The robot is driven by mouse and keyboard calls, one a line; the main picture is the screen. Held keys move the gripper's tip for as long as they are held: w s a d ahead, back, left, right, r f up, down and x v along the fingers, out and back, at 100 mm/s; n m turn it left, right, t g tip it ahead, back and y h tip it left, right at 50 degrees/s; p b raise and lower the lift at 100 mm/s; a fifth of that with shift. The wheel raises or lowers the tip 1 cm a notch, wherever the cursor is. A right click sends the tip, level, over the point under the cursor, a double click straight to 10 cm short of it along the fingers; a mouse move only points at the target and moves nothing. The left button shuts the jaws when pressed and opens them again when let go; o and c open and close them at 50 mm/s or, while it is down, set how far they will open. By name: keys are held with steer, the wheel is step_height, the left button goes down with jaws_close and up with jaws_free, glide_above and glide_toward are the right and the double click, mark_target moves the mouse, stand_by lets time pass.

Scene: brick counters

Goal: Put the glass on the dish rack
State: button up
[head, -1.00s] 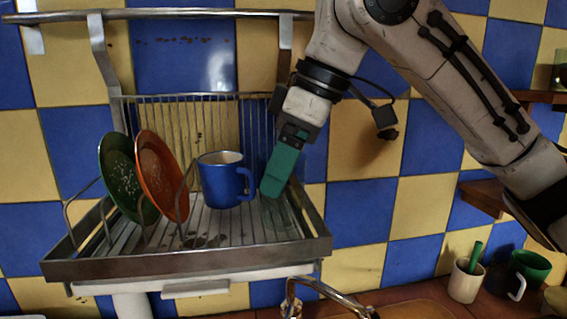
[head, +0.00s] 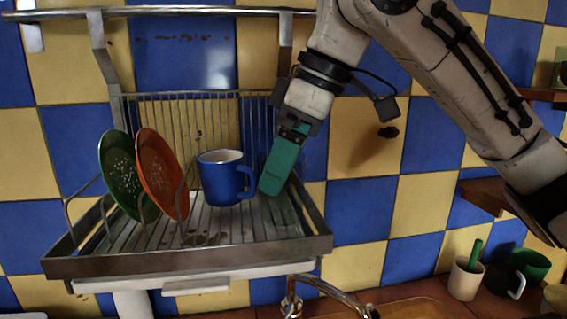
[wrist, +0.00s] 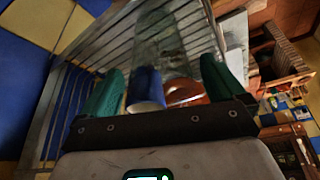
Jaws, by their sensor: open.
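A clear glass (wrist: 163,45) shows in the wrist view, over the rack slats and roughly between my fingers. In the head view it is very faint near the rack's right side, so whether it touches a finger is unclear. The metal dish rack (head: 190,262) hangs on the tiled wall. My gripper (head: 273,188) reaches down over the rack's right part, beside the blue mug. Its two green fingers stand wide apart in the wrist view (wrist: 162,88); it is open.
A blue mug (head: 221,180) stands in the rack, close left of my gripper. An orange plate (head: 160,175) and a green plate (head: 124,175) lean at the left. A faucet (head: 325,288) is below right. Cups (head: 465,279) stand on the counter at right.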

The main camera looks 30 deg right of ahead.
steer(key=v, duration=1.1)
steer(key=shift+r, duration=0.15)
steer(key=shift+s, duration=0.15)
stand_by(0.9)
